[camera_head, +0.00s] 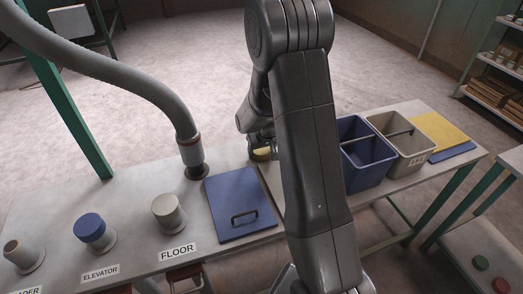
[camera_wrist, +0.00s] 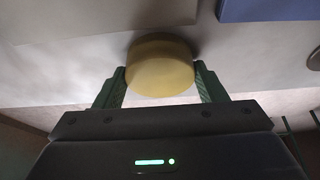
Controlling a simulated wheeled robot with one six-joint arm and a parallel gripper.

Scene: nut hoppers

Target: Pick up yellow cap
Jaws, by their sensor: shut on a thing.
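The yellow cap (camera_wrist: 160,68) is a round, thick disc held between the two green fingers of my gripper (camera_wrist: 162,85) in the wrist view. The fingers press on its left and right sides. In the head view the yellow cap (camera_head: 262,154) shows at the far edge of the workbench, just left of my arm. My gripper (camera_head: 260,143) is there too, partly hidden by the arm. A shadow lies close to the cap on the pale surface; I cannot tell whether the cap touches it.
On the bench (camera_head: 135,215) are a blue lid (camera_head: 235,195) with a handle, a grey hose (camera_head: 150,90) ending at a port, a blue-capped pipe (camera_head: 90,228) and a cream-capped pipe (camera_head: 168,210). A blue bin (camera_head: 352,130) and a beige bin (camera_head: 408,165) stand right of my arm.

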